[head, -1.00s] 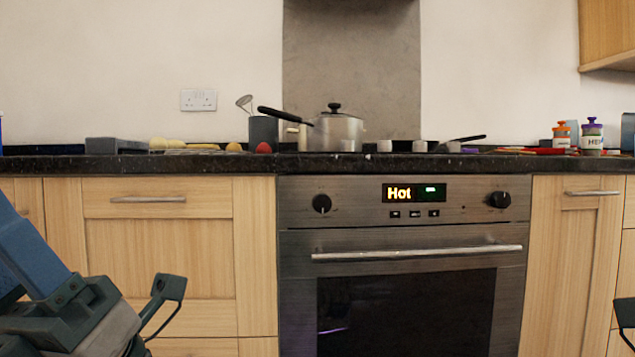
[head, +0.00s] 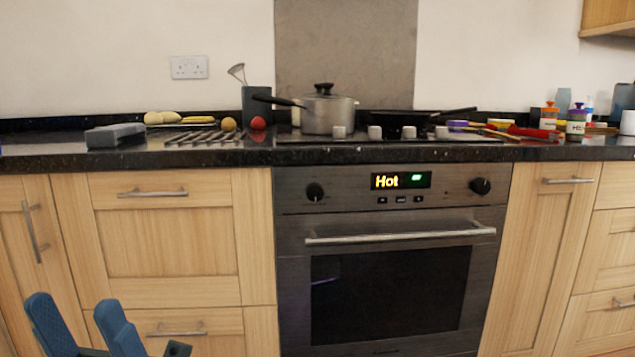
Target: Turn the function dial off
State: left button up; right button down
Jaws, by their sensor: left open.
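The oven (head: 390,230) has two black dials on its steel control panel. The left dial (head: 315,192) has a light pointer mark, and the right dial (head: 481,186) sits at the panel's other end. Their labels are too small to read, so I cannot tell which is the function dial. The display (head: 401,180) between them reads "Hot" in yellow with a green mark beside it. My left gripper (head: 73,303) is low at the left, its two blue fingers apart with nothing between them. It is well below and left of both dials, touching neither. My right gripper is out of view.
The oven door handle (head: 400,233) sticks out below the panel. Wooden cupboards with bar handles flank the oven. The dark worktop (head: 210,157) above carries a saucepan (head: 327,112), food and jars. The space before the panel looks clear.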

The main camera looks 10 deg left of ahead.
aim_at(315, 192)
jog(key=i+l, duration=0.15)
jog(key=l, duration=0.2)
jog(key=i+l, duration=0.35)
jog(key=l, duration=0.3)
jog(key=i+l, duration=0.15)
jog(key=l, duration=0.15)
